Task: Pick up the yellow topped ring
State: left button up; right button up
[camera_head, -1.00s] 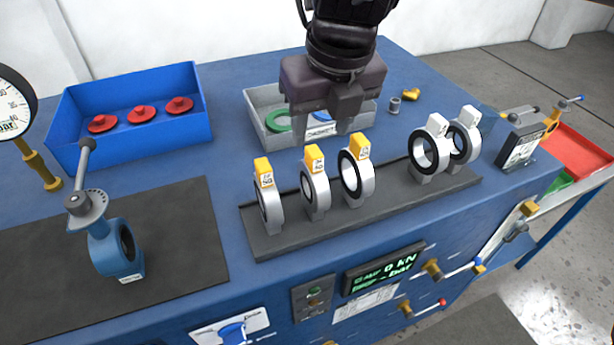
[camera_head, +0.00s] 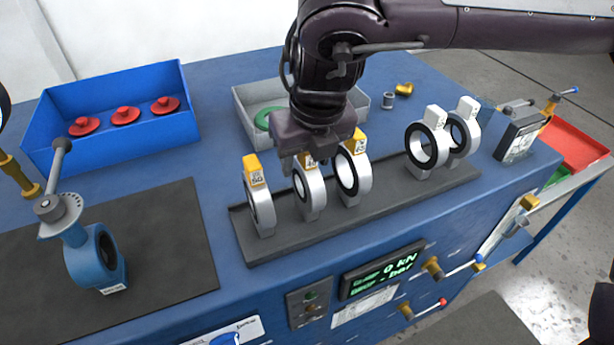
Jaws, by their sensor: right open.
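Three silver rings with yellow tops stand upright on a dark rack (camera_head: 272,247): the left ring (camera_head: 254,171), the middle ring (camera_head: 318,196) and the right ring (camera_head: 364,178). My right gripper (camera_head: 305,162) is open and points down at the middle ring. Its jaws are around or just above that ring's yellow top, which they partly hide. I cannot tell whether they touch it. The gripper also stands close to the right ring's top. My left gripper is not in view.
Two white-topped rings (camera_head: 441,141) stand at the rack's right end. A grey bin (camera_head: 245,116) is behind the gripper, partly hidden. A blue bin (camera_head: 164,137) with red parts is at the back left. A blue valve (camera_head: 84,262) with a lever stands on a dark mat (camera_head: 180,240).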

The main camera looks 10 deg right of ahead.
jog(key=shift+w+f, duration=0.25)
jog(key=shift+f, duration=0.35)
jog(key=shift+s, duration=0.15)
jog(key=shift+c, duration=1.1)
grip_shut()
jog(key=shift+r, duration=0.1)
